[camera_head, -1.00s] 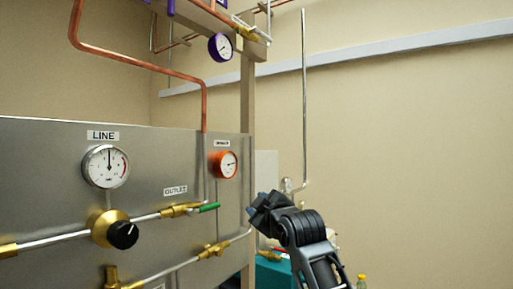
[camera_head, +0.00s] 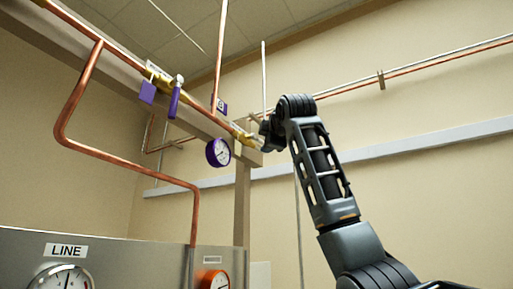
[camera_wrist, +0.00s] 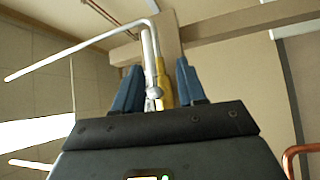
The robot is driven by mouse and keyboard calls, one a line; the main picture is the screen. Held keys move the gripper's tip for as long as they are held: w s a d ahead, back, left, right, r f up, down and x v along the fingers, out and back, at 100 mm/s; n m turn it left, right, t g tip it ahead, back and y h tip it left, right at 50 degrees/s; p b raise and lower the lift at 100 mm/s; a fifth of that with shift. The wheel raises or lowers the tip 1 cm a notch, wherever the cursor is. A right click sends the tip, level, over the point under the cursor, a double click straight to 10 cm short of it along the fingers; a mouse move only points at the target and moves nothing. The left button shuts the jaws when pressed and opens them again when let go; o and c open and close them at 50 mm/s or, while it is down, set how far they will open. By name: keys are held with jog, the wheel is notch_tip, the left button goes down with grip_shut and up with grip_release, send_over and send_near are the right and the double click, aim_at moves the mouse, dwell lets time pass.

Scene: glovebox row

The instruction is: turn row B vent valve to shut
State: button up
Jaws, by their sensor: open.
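A valve with a purple lever (camera_head: 175,97) sits on the overhead copper pipe in the head view, its lever pointing down. A purple tag (camera_head: 147,92) hangs beside it; I cannot read which row it names. My gripper (camera_head: 267,138) is raised at the right end of that pipe, close to a brass fitting (camera_head: 243,136) and right of the purple lever. In the wrist view my gripper (camera_wrist: 157,84) is open, with a brass part (camera_wrist: 164,84) and a silver pipe (camera_wrist: 149,55) showing between its fingers. I cannot tell whether they touch.
A purple-rimmed gauge (camera_head: 219,152) hangs below the pipe. A second purple tag (camera_head: 222,107) is by the vertical copper pipe. The grey panel (camera_head: 120,250) carries a LINE gauge (camera_head: 62,277) and an orange gauge (camera_head: 215,280).

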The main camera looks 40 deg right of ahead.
aim_at(261, 141)
jog(key=w+d+r+p, duration=0.1)
jog(key=w, duration=0.1)
jog(key=w+d+p, duration=0.1)
jog(key=w+d+r+p, duration=0.1)
jog(key=w, duration=0.1)
jog(key=shift+w+r, duration=0.3)
jog(key=shift+w, duration=0.05)
jog(key=shift+w+d, duration=0.15)
jog(key=shift+w, duration=0.25)
grip_shut()
